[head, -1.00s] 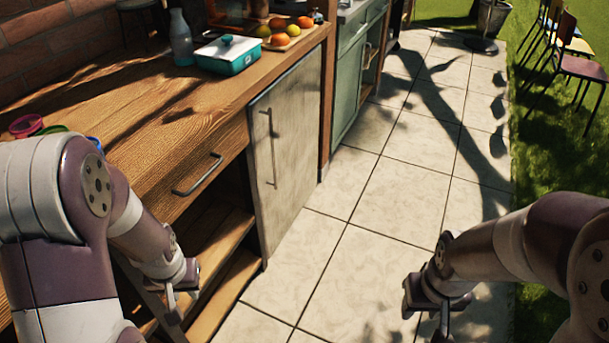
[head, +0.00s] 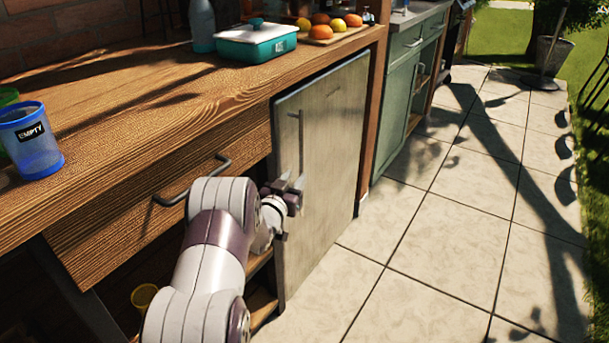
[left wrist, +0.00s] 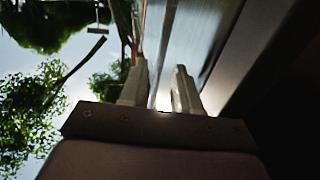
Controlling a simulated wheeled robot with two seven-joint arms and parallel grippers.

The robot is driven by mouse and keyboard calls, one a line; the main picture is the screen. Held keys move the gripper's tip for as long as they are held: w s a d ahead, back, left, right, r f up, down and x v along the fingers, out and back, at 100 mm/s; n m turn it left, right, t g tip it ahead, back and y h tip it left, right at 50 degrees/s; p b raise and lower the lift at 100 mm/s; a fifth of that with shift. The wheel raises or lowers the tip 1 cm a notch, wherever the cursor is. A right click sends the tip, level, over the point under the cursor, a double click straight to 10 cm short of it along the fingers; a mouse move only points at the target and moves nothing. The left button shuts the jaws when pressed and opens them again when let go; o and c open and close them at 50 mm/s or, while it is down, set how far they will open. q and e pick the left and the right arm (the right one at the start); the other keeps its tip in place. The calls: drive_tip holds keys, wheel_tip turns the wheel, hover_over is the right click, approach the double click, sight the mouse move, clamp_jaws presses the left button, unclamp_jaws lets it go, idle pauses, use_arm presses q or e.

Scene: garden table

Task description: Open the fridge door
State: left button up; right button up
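The fridge door (head: 335,150) is a pale, worn grey panel under the wooden counter, and it looks shut. Its thin vertical bar handle (head: 299,140) is near the door's left edge. My left gripper (head: 291,181) is at the lower part of the handle, its two fingers apart. In the left wrist view the fingers (left wrist: 160,88) show a gap between them, with the door surface (left wrist: 208,35) beyond. I cannot tell whether the handle lies fully between the fingers or touches them. My right gripper is out of view.
A wooden drawer with a bar handle (head: 190,182) is left of the fridge. A blue cup (head: 30,140), a teal box (head: 256,44) and fruit (head: 321,19) stand on the counter (head: 150,105). The tiled floor (head: 420,250) before the fridge is clear.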

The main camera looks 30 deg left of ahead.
sight(301, 170)
use_arm(q)
drive_tip(key=w, duration=0.1)
drive_tip(key=w+b, duration=0.1)
drive_tip(key=w, duration=0.3)
drive_tip(key=shift+w+a, duration=0.15)
drive_tip(key=shift+a, duration=0.2)
clamp_jaws()
